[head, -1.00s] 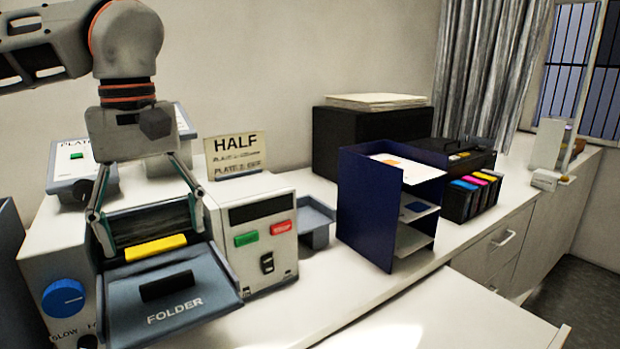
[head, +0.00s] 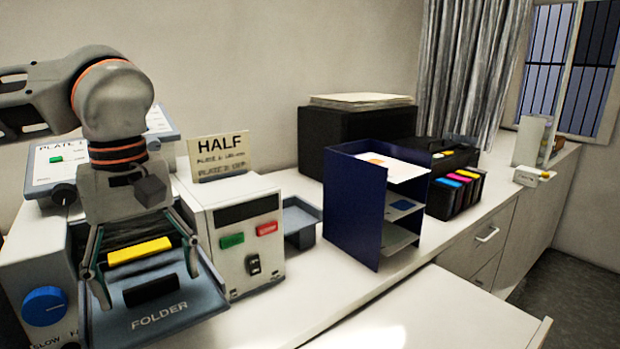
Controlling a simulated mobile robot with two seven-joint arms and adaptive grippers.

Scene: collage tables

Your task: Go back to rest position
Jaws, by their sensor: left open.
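My left gripper (head: 148,275) is open in the head view, its two fingers spread and pointing down over the folder machine (head: 200,303). Between and behind the fingers show a yellow bar (head: 139,251) and a black handle (head: 151,291) on the machine's front tray. I see nothing held in the gripper. I cannot tell whether the fingertips touch the tray. My right gripper is not in view.
A control box with green and red buttons (head: 252,262) and a HALF sign (head: 219,156) stand close right of the gripper. A blue paper rack (head: 351,213), a black printer (head: 346,138) and ink cartridges (head: 455,196) stand further right. The front counter (head: 440,310) is clear.

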